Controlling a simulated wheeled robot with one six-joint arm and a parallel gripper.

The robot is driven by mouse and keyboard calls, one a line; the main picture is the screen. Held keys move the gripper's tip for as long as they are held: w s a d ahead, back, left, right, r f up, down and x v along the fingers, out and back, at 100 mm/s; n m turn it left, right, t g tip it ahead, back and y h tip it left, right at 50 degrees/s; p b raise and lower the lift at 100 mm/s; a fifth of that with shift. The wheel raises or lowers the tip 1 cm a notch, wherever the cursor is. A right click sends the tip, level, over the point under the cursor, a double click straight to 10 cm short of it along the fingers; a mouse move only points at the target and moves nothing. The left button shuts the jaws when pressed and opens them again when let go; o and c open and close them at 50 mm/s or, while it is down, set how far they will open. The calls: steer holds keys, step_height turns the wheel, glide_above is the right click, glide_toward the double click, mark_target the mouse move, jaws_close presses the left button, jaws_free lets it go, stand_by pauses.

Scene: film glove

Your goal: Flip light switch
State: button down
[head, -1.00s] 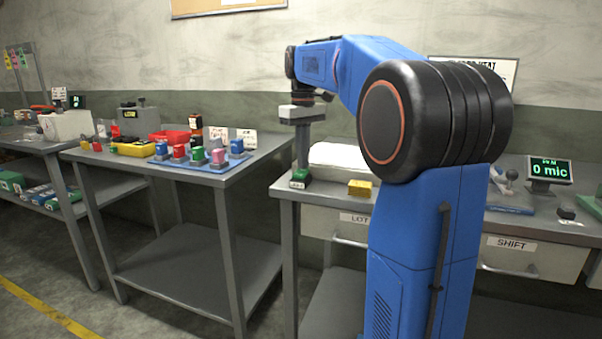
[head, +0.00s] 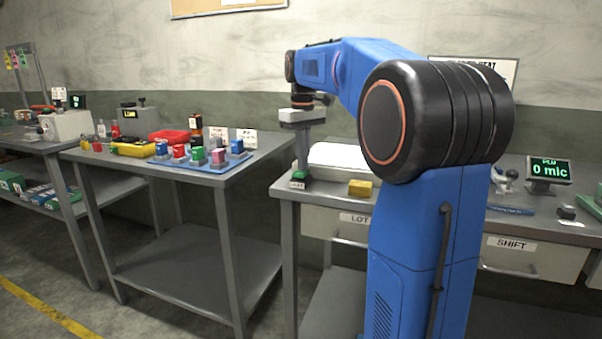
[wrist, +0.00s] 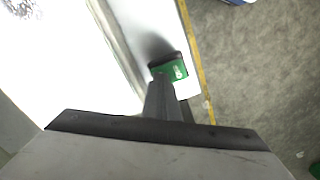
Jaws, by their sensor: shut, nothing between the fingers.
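A small green switch box (head: 298,180) sits at the front left corner of the right workbench. A pale label shows on its front in the head view. My gripper (head: 303,170) points straight down and is shut, its fingertips at the top of the switch box. In the wrist view the green box (wrist: 177,70), with white marking, shows just beyond my shut fingers (wrist: 160,82). The fingers hide part of it, and I cannot tell whether they touch it or which way the switch is set.
A yellow block (head: 360,188) stands right of the switch box, with a white pad (head: 340,156) behind. A display (head: 549,171) reads 0 mic. The left table (head: 215,177) holds coloured blocks and a red tray (head: 170,137). A gap separates the tables.

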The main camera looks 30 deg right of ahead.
step_height(320, 180, up, 7)
stand_by(0.9)
stand_by(0.4)
steer(key=s+a+f+t, duration=0.1)
steer(key=s+a+f, duration=0.4)
steer(key=s, duration=0.3)
steer(key=s+a+f+t, duration=0.1)
steer(key=s+a+f, duration=0.5)
steer(key=s, duration=0.2)
steer(key=s+a+f+t, duration=0.1)
steer(key=s+a+f, duration=0.1)
steer(key=s+f, duration=0.5)
steer(key=s+a+f+m+t, duration=0.1)
steer(key=s+a+f, duration=0.1)
steer(key=s+f, duration=0.5)
step_height(320, 180, down, 3)
steer(key=shift+a+f+m+t, duration=0.1)
steer(key=shift+a+m+t, duration=0.2)
steer(key=shift+a+t, duration=0.1)
steer(key=shift+s, duration=0.1)
